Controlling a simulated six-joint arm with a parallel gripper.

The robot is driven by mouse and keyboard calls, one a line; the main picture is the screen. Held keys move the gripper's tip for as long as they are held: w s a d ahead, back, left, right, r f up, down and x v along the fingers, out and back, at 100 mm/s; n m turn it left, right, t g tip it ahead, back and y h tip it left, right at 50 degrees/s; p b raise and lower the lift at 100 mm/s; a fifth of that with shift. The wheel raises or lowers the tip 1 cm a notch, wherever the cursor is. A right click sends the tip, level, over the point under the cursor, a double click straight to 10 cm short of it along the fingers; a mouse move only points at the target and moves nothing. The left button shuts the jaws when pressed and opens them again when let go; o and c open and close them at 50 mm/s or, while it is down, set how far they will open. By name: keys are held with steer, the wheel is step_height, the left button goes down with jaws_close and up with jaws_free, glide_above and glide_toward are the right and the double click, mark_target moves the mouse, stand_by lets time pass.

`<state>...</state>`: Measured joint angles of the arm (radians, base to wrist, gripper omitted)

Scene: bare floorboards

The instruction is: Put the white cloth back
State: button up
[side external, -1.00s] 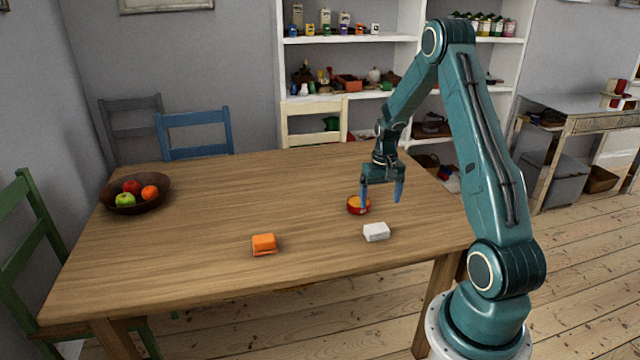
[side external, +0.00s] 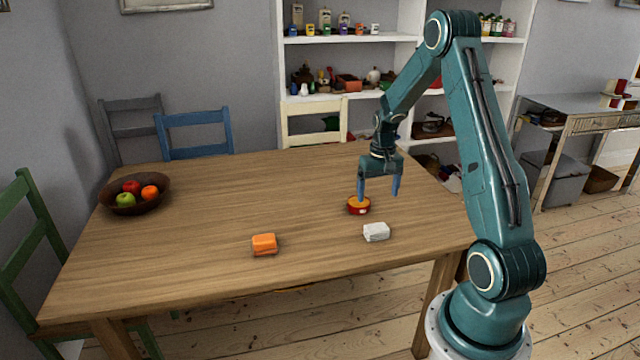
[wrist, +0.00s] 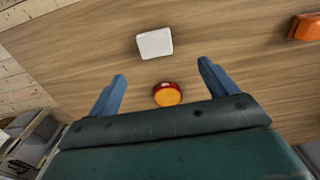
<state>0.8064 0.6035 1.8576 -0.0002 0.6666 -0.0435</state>
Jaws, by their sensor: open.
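The white cloth (side external: 376,232) is a small folded block lying on the wooden table (side external: 200,260), near its front right part. It also shows in the wrist view (wrist: 155,43), beyond my fingertips. My gripper (side external: 378,194) is open and empty, pointing down above the table behind the cloth. In the wrist view my two blue fingers (wrist: 163,70) are spread apart. A small round red tin with an orange-yellow top (side external: 358,205) sits on the table near my left finger; in the wrist view it (wrist: 167,94) shows between the fingers. I cannot tell whether a finger touches it.
An orange folded block (side external: 264,244) lies left of the cloth; it shows at the wrist view's right edge (wrist: 305,27). A dark bowl (side external: 112,206) of fruit stands at the table's far left. The table's middle is clear. Chairs stand around it.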

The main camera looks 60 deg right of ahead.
steer(key=a+r+n+t+h, duration=0.15)
steer(key=a+r+n, duration=0.25)
steer(key=a+r, duration=1.45)
steer(key=s+a+r+n+t+y, duration=0.1)
steer(key=s+a+r+n+t, duration=0.1)
steer(key=s+a, duration=0.5)
steer(key=s+a+r+n+t, duration=0.2)
steer(key=s+a, duration=0.4)
steer(key=a, duration=0.1)
steer(key=shift+s+a+n+y, duration=0.15)
steer(key=shift+s+n+y, duration=0.2)
steer(key=shift+n, duration=0.05)
